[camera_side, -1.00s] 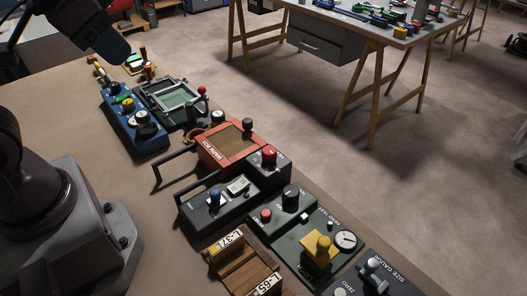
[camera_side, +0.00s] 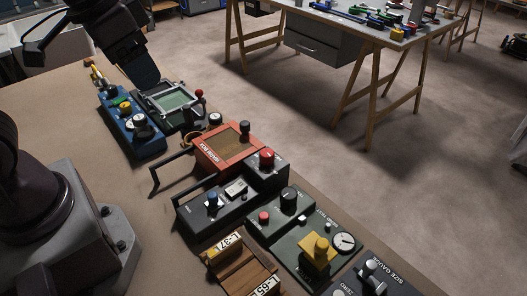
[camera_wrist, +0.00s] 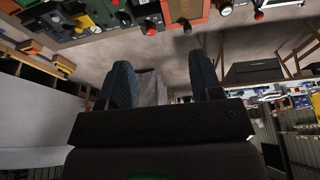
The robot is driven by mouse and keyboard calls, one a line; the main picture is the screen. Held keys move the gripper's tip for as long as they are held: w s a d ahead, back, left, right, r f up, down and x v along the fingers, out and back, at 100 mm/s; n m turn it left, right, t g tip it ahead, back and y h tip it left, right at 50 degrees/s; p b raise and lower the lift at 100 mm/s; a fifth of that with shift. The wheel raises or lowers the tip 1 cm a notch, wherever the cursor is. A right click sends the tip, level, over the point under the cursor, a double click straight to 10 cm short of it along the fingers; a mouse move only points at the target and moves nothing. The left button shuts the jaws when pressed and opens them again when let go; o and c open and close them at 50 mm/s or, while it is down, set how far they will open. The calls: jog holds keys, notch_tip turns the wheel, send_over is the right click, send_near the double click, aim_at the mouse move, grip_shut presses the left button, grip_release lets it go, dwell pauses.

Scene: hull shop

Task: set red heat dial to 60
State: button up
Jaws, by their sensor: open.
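A red dial (camera_side: 267,158) sits on a dark box (camera_side: 270,172) in the row of devices on the bench, between the orange wooden box and the green panel. Its scale and setting are too small to read. A red knob, likely the same dial, shows near the top of the wrist view (camera_wrist: 151,30). My gripper (camera_side: 146,82) is in the upper left of the side view, over the far end of the row, well apart from the dial. In the wrist view its two fingers (camera_wrist: 161,75) are spread with nothing between them.
An orange box (camera_side: 213,160) with a black handle is beside the dial. A trestle table (camera_side: 330,45) stands behind.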

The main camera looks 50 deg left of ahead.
jog(key=w+d+f+n+g, duration=0.3)
jog(key=w+f, duration=0.1)
jog(key=w, duration=0.4)
jog(key=n, duration=1.5)
send_over(267, 152)
notch_tip(267, 152, down, 8)
jog(key=shift+n+g, duration=0.3)
notch_tip(267, 152, down, 13)
jog(key=shift+r, duration=0.2)
jog(key=c, duration=0.9)
